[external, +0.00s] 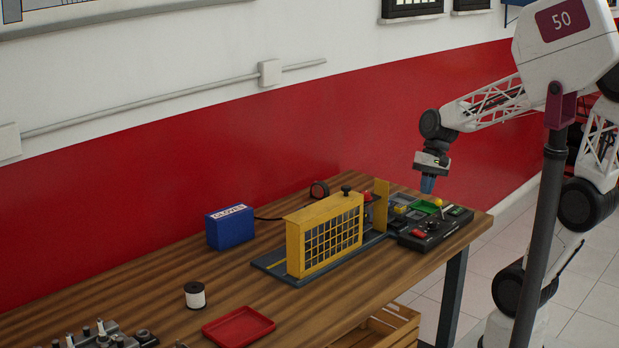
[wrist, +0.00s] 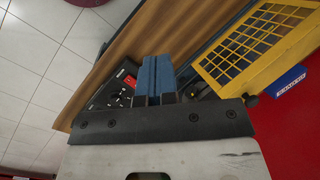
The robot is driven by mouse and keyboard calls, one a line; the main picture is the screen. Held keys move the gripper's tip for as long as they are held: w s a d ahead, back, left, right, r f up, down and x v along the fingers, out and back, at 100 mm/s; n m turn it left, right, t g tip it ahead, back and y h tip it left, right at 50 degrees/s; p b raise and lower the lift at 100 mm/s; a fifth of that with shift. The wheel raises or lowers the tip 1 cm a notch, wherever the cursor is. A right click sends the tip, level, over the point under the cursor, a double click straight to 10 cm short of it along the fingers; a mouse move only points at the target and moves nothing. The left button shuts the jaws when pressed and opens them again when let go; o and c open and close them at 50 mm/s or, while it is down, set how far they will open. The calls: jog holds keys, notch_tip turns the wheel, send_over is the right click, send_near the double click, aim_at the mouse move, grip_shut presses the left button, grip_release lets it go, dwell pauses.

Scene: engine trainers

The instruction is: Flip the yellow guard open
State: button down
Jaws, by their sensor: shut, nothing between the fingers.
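The yellow guard (external: 328,234) stands upright on a dark base plate on the wooden table, with a dark mesh window in its front face. A small black knob sits on its top edge. In the wrist view the yellow guard (wrist: 262,45) is at the upper right, its mesh face showing. My gripper (external: 428,186) is shut and empty, with blue fingers pointing down, above the right end of the table and to the right of the guard, apart from it. In the wrist view my gripper (wrist: 157,75) has its blue fingers together over the black control panel's area.
A black panel (external: 432,236) with coloured parts lies right of the guard. A blue box (external: 230,228), a white spool (external: 195,295) and a red tray (external: 238,327) stand on the left part of the wooden table (external: 345,315). The red wall (external: 120,225) runs behind.

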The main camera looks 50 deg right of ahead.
aim_at(350, 194)
jog(key=w+d+m+t+y, duration=0.1)
jog(key=w+d+m+y, duration=0.2)
jog(key=w, duration=0.4)
jog(key=w+d+f+m+t+y, duration=0.1)
jog(key=w+d+m+y, duration=0.2)
jog(key=w+m, duration=0.3)
jog(key=w+d+f+m+t+y, duration=0.1)
jog(key=w+d+m+y, duration=0.3)
jog(key=w, duration=0.4)
jog(key=shift+w+d+f+m+y, duration=0.1)
jog(key=shift+w+m+y, duration=0.15)
jog(key=shift+y, duration=0.55)
jog(key=shift+x, duration=7)
jog(key=shift+x, duration=1.1)
jog(key=shift+s+r, duration=0.2)
